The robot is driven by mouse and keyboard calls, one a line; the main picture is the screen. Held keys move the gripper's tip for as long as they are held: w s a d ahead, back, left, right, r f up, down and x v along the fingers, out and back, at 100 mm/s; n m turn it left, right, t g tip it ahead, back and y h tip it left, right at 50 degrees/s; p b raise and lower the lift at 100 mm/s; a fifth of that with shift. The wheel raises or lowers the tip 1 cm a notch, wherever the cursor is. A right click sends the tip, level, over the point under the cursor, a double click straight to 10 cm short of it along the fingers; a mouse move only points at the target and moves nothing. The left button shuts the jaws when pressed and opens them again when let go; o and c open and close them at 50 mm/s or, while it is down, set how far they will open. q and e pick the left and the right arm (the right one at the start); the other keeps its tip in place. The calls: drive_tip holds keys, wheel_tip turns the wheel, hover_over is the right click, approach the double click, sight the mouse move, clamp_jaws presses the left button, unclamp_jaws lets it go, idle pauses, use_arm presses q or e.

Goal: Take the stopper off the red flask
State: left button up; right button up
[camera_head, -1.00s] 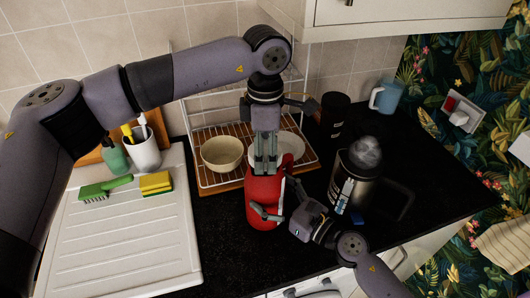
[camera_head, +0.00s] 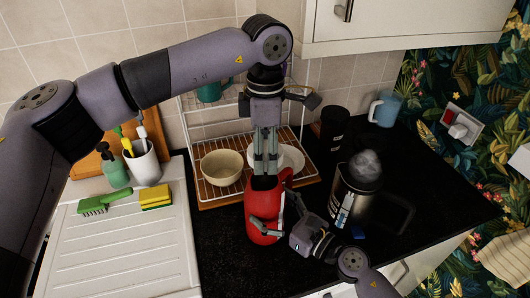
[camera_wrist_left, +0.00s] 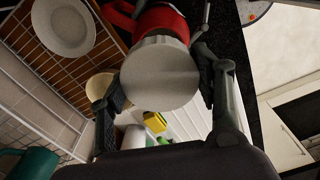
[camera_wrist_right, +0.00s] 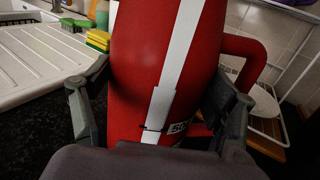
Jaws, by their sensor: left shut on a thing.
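The red flask (camera_head: 262,216) stands on the black counter, its white stripe facing my right wrist camera (camera_wrist_right: 165,85). My right gripper (camera_head: 284,212) has its fingers on both sides of the flask's body, against it. My left gripper (camera_head: 264,172) points straight down above the flask and is shut on the stopper. The stopper (camera_wrist_left: 160,72) is a pale round disc between the left fingers, with red flask parts behind it. In the head view the fingers mostly hide the stopper. A dark area shows at the flask's top below the fingertips. I cannot tell how large any gap is.
A dish rack (camera_head: 205,190) with a cream bowl (camera_head: 221,167) and plate stands behind the flask. A steel flask (camera_head: 353,192) stands to the right. A blue mug (camera_head: 383,108) is at the back right. A white drainboard (camera_head: 130,245) with brush and sponge lies left.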

drive_tip(key=o, duration=0.5)
drive_tip(key=shift+c, duration=0.2)
